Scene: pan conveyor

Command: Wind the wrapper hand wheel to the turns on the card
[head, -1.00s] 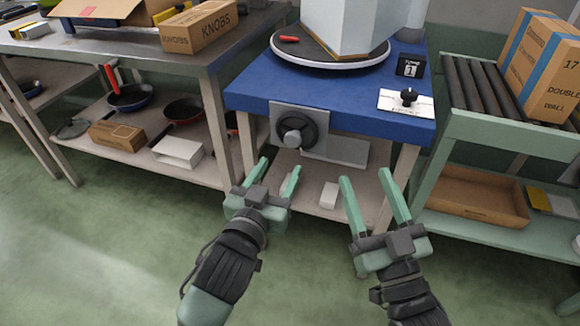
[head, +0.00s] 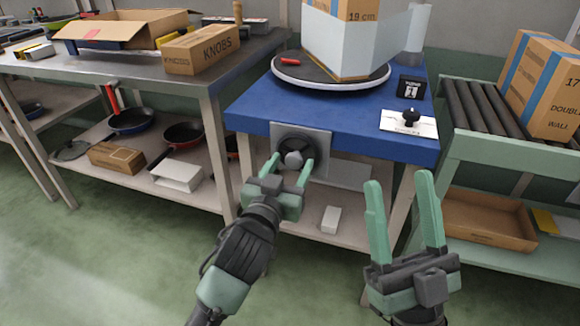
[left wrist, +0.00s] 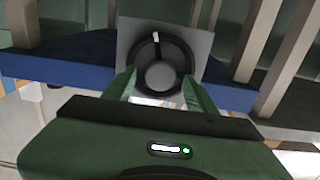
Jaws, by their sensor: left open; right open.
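The hand wheel (head: 298,145) is a dark ring with a grey hub on a grey plate, on the front of the blue wrapper table (head: 330,118). It also shows in the left wrist view (left wrist: 174,58), with a white mark near its top. My left gripper (head: 288,168) is open, its fingertips just in front of the wheel's lower part; I cannot tell if they touch it. The small black card (head: 411,87) stands on the table's right side; its print looks like "TURNS 1". My right gripper (head: 401,185) is open and empty, right of the wheel.
A turntable (head: 290,75) on the table carries a partly wrapped box (head: 342,45). A white plate with a black knob (head: 408,123) lies at the table's right front. A roller conveyor (head: 475,98) stands at right, a steel bench (head: 215,62) at left. The floor in front is clear.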

